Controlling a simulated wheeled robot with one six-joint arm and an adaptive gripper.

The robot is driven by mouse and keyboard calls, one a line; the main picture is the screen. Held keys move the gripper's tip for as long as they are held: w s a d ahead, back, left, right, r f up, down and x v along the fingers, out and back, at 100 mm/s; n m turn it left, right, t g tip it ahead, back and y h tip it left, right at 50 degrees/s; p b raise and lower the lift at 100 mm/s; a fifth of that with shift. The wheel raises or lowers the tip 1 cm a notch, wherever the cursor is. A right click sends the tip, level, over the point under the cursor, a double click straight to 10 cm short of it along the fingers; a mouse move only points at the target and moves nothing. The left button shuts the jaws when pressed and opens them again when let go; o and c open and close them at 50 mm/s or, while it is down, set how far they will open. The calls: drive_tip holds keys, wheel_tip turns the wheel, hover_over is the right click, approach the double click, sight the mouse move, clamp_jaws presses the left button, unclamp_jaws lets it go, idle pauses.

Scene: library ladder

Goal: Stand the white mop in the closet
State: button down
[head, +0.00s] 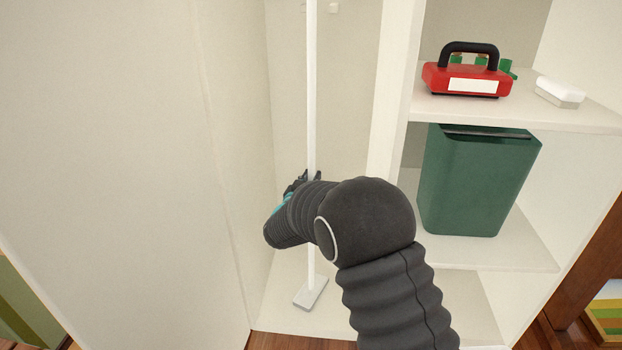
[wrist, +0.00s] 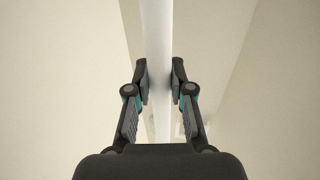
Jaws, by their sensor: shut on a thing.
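The white mop (head: 312,100) stands upright inside the narrow left bay of the closet (head: 340,120). Its flat rectangular head (head: 311,292) is at the closet floor; whether it touches the floor is hard to tell. The top of the handle runs out of the head view. My gripper (head: 309,176) is shut on the handle about midway in the head view, and my arm hides a part of the handle. In the wrist view the handle (wrist: 157,50) passes between the two fingertips of my gripper (wrist: 160,82).
A closet divider (head: 393,90) stands right of the mop. Beyond it, shelves hold a red toolbox (head: 467,78), a white box (head: 559,93) and a green bin (head: 478,180). A tall pale panel (head: 110,130) fills the left. Small pegs (head: 333,8) show on the back wall.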

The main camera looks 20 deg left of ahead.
drive_tip(key=shift+f, duration=0.2)
drive_tip(key=c, duration=0.9)
unclamp_jaws()
drive_tip(key=shift+c, duration=0.2)
drive_tip(key=s, duration=1.2)
drive_tip(key=shift+d+f, duration=0.15)
drive_tip(key=shift+d, duration=0.05)
